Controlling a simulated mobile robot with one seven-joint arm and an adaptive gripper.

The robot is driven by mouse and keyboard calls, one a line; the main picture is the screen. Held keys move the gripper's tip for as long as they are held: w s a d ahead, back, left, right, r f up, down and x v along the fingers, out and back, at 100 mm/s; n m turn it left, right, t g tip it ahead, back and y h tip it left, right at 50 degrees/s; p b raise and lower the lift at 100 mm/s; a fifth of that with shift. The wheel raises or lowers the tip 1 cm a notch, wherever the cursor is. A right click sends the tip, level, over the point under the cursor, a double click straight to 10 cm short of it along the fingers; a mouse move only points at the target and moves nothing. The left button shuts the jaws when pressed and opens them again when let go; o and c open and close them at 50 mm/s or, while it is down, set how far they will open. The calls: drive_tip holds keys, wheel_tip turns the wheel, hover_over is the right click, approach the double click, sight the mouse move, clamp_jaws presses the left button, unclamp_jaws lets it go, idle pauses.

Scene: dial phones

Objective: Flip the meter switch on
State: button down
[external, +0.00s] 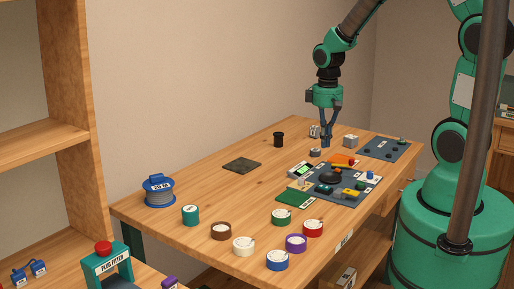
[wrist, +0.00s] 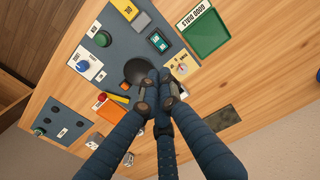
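A pale meter-like box with a lit green screen (external: 301,170) sits at the left edge of the grey mat in the external view. I cannot make out its switch. In the wrist view I cannot pick the box out; my fingers cover part of that area. My gripper (external: 326,144) points down above the table, behind the mat and apart from the box. In the wrist view its fingertips (wrist: 158,88) are together, with nothing visible held between them. They overlap the edge of a black round dial (wrist: 138,71).
The mat carries a blue knob (wrist: 83,66), a yellow block (external: 351,192) and an orange piece (external: 341,159). A green tray (wrist: 207,34) lies beside it. Small grey blocks (external: 350,141) stand near my gripper.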

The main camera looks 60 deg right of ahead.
sight(324, 187)
wheel_tip(324, 187, down, 14)
drive_tip(key=b, duration=0.3)
drive_tip(key=shift+r+b, duration=0.15)
drive_tip(key=shift+b, duration=0.25)
drive_tip(key=shift+w+g+p, duration=0.1)
drive_tip(key=shift+g+p, duration=0.2)
drive_tip(key=shift+p, duration=0.25)
